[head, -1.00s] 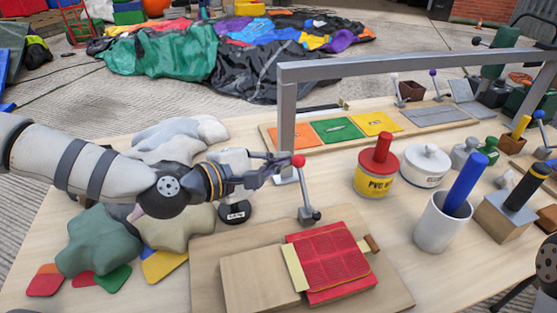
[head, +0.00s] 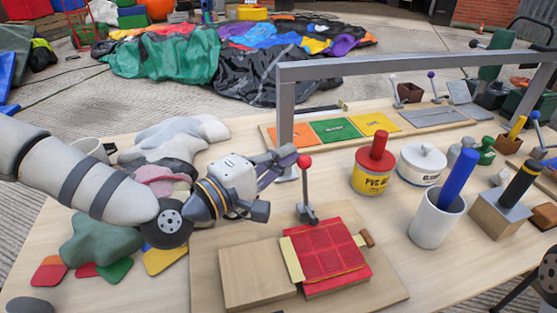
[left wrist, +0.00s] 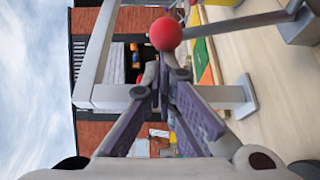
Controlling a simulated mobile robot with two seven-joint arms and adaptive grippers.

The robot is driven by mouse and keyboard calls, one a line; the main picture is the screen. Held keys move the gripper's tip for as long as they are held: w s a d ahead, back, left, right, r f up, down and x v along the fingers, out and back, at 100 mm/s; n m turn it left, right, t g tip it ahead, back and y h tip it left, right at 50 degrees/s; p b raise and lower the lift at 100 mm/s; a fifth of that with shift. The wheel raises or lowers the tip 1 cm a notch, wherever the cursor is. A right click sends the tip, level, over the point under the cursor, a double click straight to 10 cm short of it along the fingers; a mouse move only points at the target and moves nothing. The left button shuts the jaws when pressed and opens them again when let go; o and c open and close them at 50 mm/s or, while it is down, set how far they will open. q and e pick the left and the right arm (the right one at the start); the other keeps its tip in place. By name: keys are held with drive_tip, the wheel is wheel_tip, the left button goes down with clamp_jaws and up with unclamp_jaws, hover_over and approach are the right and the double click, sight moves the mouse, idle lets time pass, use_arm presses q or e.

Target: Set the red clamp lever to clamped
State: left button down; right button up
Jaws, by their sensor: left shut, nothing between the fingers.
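The red clamp lever shows a red ball knob (head: 304,161) on a grey shaft (head: 306,190). It stands nearly upright on the back edge of the wooden clamp board (head: 205,270). A red mesh patch (head: 330,255) lies on the board in front of it. My left gripper (head: 292,154) is shut and empty, with its fingertips just left of and behind the knob; I cannot tell whether they touch. In the left wrist view the knob (left wrist: 166,34) appears just beyond the closed fingertips (left wrist: 163,85). My right gripper is not in view.
A grey metal frame (head: 287,110) rises behind the lever. A yellow PVC glue can (head: 371,178), a white tin (head: 424,165) and a white cup with a blue marker (head: 437,220) stand to the right. Coloured fabric swatches (head: 165,262) lie at the left.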

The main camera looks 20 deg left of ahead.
use_arm(q)
drive_tip(key=shift+s+d+r+m+t+h, duration=0.15)
drive_tip(key=shift+s+d+m+t+h, duration=0.15)
drive_tip(key=shift+s+m, duration=0.2)
drive_tip(key=shift+s+d+r+m+t+h, duration=0.15)
drive_tip(key=shift+s+d+m+t+h, duration=0.15)
drive_tip(key=shift+m, duration=0.3)
drive_tip(key=shift+s, duration=0.1)
